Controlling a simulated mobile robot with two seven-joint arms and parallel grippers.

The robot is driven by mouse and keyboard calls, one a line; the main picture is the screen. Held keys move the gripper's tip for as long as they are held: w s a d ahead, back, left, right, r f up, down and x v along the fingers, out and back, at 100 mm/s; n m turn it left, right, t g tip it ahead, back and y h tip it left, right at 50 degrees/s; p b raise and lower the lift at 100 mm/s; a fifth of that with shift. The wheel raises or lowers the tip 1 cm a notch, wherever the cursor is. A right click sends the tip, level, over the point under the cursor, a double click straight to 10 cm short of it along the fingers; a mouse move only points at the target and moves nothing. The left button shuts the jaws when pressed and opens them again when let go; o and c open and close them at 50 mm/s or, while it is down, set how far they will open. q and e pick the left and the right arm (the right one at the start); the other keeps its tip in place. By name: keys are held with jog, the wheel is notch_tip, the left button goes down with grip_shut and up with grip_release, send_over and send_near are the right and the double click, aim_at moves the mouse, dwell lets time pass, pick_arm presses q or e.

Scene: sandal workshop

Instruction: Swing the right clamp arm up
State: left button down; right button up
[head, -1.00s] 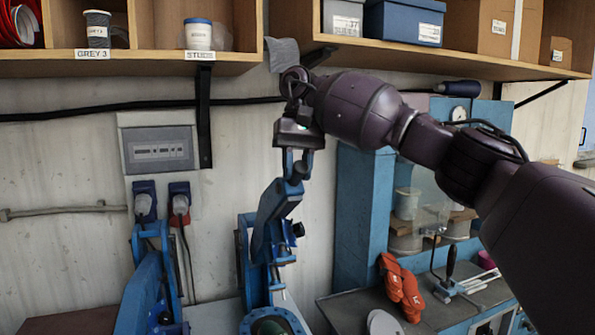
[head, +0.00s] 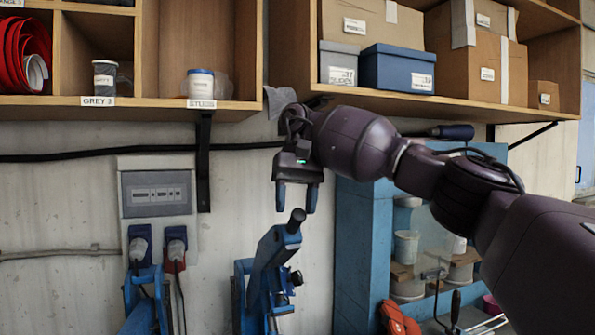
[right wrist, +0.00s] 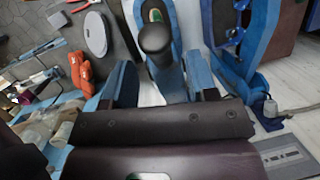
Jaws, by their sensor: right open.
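The right clamp arm (head: 268,262) is blue and stands raised, leaning slightly, with a dark rounded knob (head: 297,218) at its top. My right gripper (head: 297,208) points down just above the knob, with its two fingers apart and empty. In the right wrist view the knob (right wrist: 155,38) shows ahead of and between the open fingers (right wrist: 162,80), and the fingers look clear of it. The lower part of the clamp is cut off in the head view. My left gripper is not in view.
A second blue clamp (head: 143,302) stands to the left, below a grey wall socket box (head: 157,192). A wooden shelf (head: 150,108) with boxes runs above. A blue cabinet (head: 362,240) and orange gloves (head: 398,318) are to the right.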

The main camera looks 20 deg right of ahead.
jog(key=v, duration=0.8)
dwell(0.6)
